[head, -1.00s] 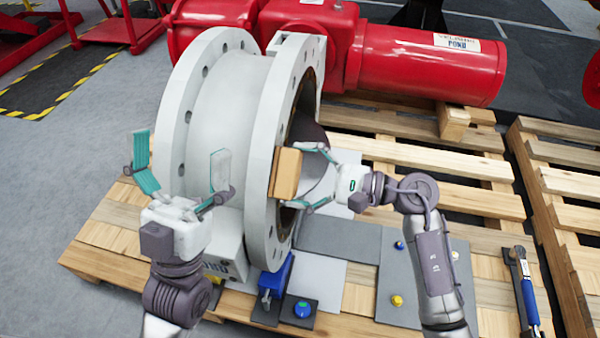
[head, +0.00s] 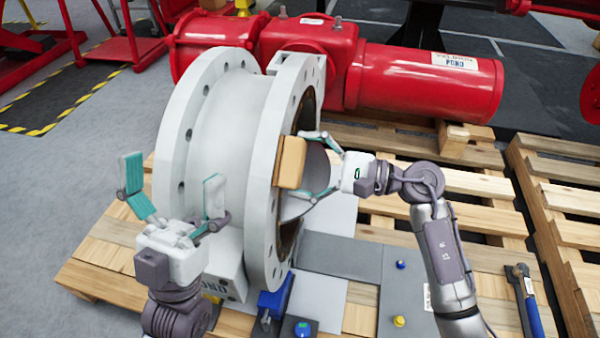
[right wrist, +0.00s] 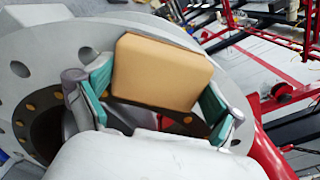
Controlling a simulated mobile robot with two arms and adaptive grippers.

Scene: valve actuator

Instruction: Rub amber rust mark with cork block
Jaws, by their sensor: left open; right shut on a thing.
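The cork block (head: 290,162) is a tan block at the near flange face of the large white valve body (head: 222,150). My right gripper (head: 318,162) is shut on it; in the right wrist view the cork block (right wrist: 162,72) sits between the two teal-padded fingers of the right gripper (right wrist: 160,105). The flange face lies right behind the block; I cannot tell whether they touch. My left gripper (head: 172,190) is open and empty, left of the valve body. No amber rust mark can be made out; the block or gripper may hide it.
A red actuator cylinder (head: 425,80) lies behind the valve. The valve stands on a wooden pallet (head: 100,262). A blue clamp (head: 275,298), grey plates with small knobs (head: 400,290) and a blue-handled tool (head: 527,300) lie in front and to the right.

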